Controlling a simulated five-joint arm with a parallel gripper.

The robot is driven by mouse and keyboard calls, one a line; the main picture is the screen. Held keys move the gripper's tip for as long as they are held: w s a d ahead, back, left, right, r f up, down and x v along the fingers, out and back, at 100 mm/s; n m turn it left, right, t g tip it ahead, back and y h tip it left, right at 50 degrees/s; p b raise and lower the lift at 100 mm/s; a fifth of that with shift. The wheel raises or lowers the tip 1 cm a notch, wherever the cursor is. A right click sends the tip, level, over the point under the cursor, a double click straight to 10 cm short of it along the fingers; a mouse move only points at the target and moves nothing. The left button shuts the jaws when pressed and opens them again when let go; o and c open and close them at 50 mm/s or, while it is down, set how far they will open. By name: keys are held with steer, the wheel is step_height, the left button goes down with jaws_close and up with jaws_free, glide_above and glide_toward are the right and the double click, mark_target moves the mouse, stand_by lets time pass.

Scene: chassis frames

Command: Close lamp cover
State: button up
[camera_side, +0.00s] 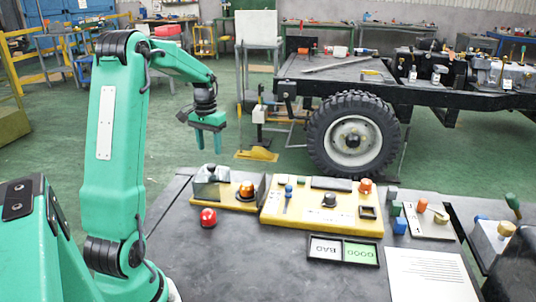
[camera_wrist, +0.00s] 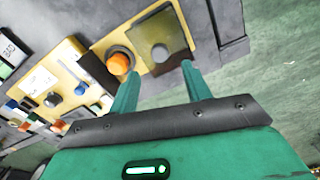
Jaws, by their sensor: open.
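The orange lamp (camera_side: 246,190) sits uncovered on a small yellow base at the left of the work table. It also shows in the wrist view (camera_wrist: 119,63). The lamp cover (camera_side: 206,187) looks grey and partly see-through, with a dark knob; it stands left of the lamp. In the wrist view the cover (camera_wrist: 165,33) is an olive see-through square beside the lamp. My gripper (camera_side: 209,148) is open and empty, raised above and behind the cover. In the wrist view my gripper's fingers (camera_wrist: 160,68) point toward the lamp and cover. How the cover is hinged is unclear.
A red button (camera_side: 208,217) stands in front of the lamp base. A dark upright plate (camera_side: 262,189) is right of the lamp, then a yellow control panel (camera_side: 300,219). A good/bad tray (camera_side: 343,249) and paper sheet (camera_side: 430,275) lie nearer. The front-left tabletop is clear.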

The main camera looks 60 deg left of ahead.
mark_target(212, 165)
steer(key=shift+f, duration=3.2)
jaws_close()
